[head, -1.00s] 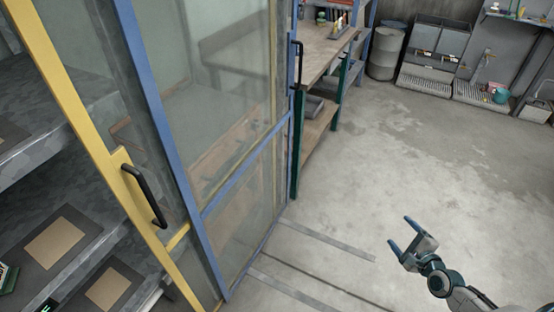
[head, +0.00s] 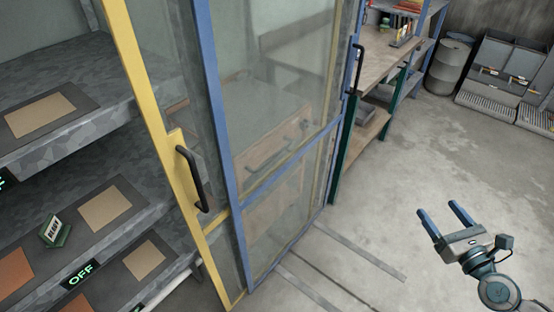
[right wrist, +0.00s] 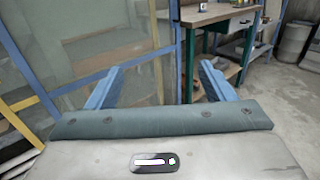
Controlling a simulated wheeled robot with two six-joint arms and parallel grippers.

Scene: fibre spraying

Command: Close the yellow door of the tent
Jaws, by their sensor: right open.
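The yellow-framed door (head: 143,100) of the tent stands at the left of the head view, with a black handle (head: 192,180) on its yellow plate. Behind and right of it is a blue-framed clear door (head: 217,120) with its own black handle (head: 357,68) at the far edge. The tent is open left of the yellow frame, so its shelves show. My right gripper (head: 448,215) is open and empty over the floor, well to the right of the yellow handle. In the right wrist view its two blue fingers (right wrist: 155,85) are apart with nothing between them. My left gripper is out of view.
Grey shelves (head: 90,85) inside the tent hold brown boards, a small green box (head: 55,231) and an OFF sign (head: 80,275). Floor rails (head: 345,250) run out from the doors. A workbench (head: 385,65) and a barrel (head: 450,65) stand behind. The floor at right is clear.

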